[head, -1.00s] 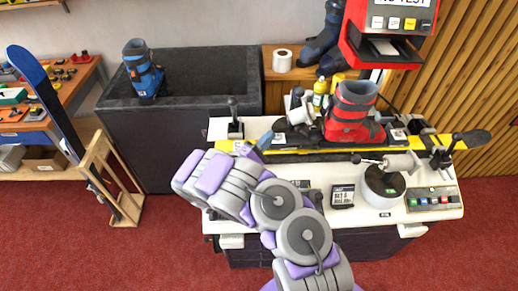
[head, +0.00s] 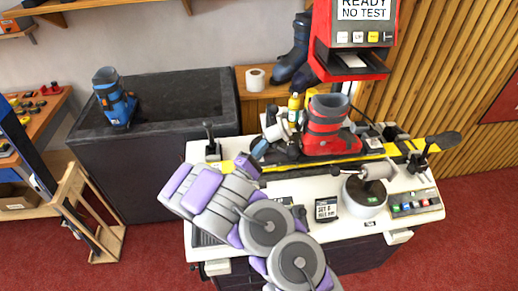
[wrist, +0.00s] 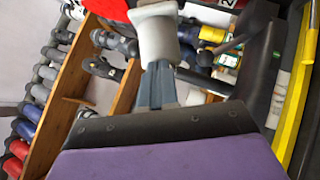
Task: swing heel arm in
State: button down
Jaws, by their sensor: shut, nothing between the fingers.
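A red and grey ski boot (head: 326,124) stands on a yellow and black ski clamped along the bench (head: 215,240). A grey-white cylindrical part (head: 275,130), which looks like the heel arm, stands just left of the boot. In the wrist view a pale roller-like end (wrist: 158,38) shows right beyond my fingertips. My gripper (head: 262,146) is shut and empty, beside this part on its left. It also shows in the wrist view (wrist: 154,82). I cannot tell whether the fingers touch the pale end.
A grey cylinder on a round white base (head: 364,198) stands at front right, near coloured buttons (head: 410,205). A red tester (head: 350,45) reading "READY NO TEST" rises behind the boot. Upright black clamp levers (head: 211,140) stand at both ski ends. A dark tub (head: 150,165) is at the left.

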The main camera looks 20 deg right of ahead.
jog(key=shift+s+d, duration=0.3)
jog(key=shift+d, duration=0.3)
jog(key=shift+s+r+b, duration=0.1)
jog(key=shift+r+b, duration=0.05)
jog(key=shift+b, duration=0.15)
jog(key=shift+d, duration=0.1)
jog(key=w+f+p+v, duration=0.1)
jog(key=w+v, duration=0.1)
jog(key=v, duration=1.1)
jog(key=shift+a, duration=0.35)
jog(key=shift+w+a+f, duration=0.1)
jog(key=shift+w+a, duration=0.05)
jog(key=shift+a, duration=0.1)
